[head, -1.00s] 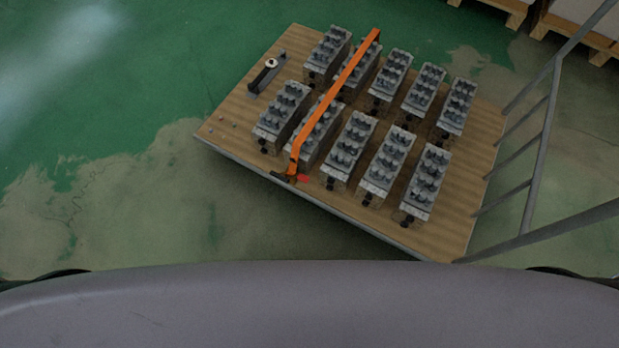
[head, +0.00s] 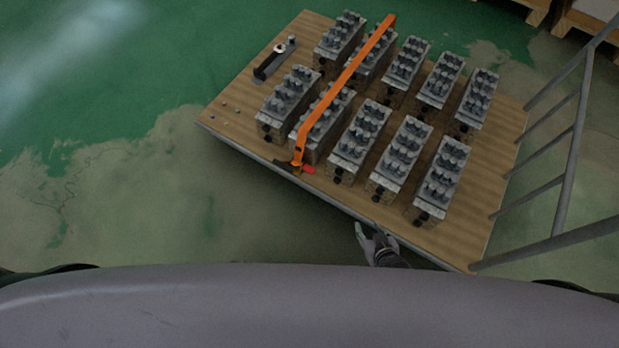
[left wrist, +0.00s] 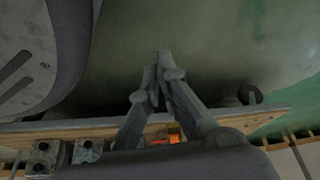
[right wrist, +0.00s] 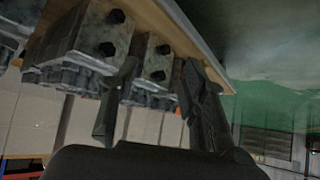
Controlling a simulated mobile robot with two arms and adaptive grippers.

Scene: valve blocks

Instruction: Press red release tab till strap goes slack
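An orange strap (head: 342,83) runs across the wooden pallet (head: 455,235) and over valve blocks (head: 320,128), looking straight and taut. Its dark buckle (head: 286,165) sits at the pallet's front edge, with the red release tab (head: 309,169) sticking out to the right. My right gripper (head: 375,231) is open and empty, in front of the pallet edge, right of and apart from the tab. Its spread fingers show in the right wrist view (right wrist: 155,78). My left gripper (left wrist: 158,65) has its fingertips together with nothing seen between them; it is out of the head view. Orange strap shows behind its fingers.
Several grey valve blocks (head: 396,152) stand in two rows on the pallet. A black tool-like item (head: 272,60) lies at its left end with small loose bits (head: 225,122). A metal railing (head: 575,140) rises at the right. Floor at left is clear.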

